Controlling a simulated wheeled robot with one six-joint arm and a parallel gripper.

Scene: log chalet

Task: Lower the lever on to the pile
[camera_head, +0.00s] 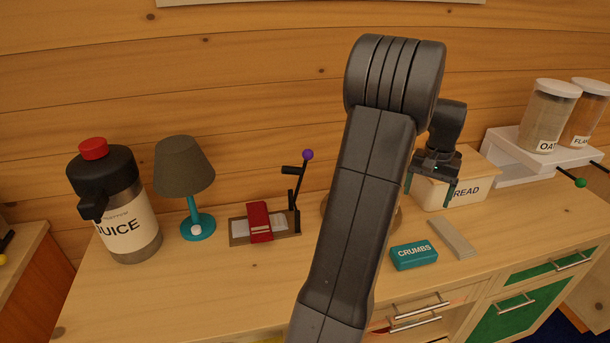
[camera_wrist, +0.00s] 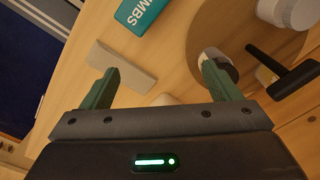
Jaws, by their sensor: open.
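The lever (camera_head: 297,192) is a dark upright arm with a purple knob at its top and a short black side handle. It stands raised at the right end of a brown base (camera_head: 240,241). The pile (camera_head: 243,227) is a flat white stack on that base, with a red piece (camera_head: 258,221) across it. My gripper (camera_head: 430,186) is open with green fingers, well to the right of the lever, in front of the bread box. In the wrist view the open fingers (camera_wrist: 158,82) have nothing between them, and I cannot make out the lever there.
My arm crosses the middle and hides part of a round wooden board (camera_wrist: 220,40). A teal crumbs box (camera_head: 414,255) and a grey block (camera_head: 452,238) lie right. A lamp (camera_head: 184,172) and juice jug (camera_head: 117,205) stand left. The bread box (camera_head: 482,165) is behind my gripper.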

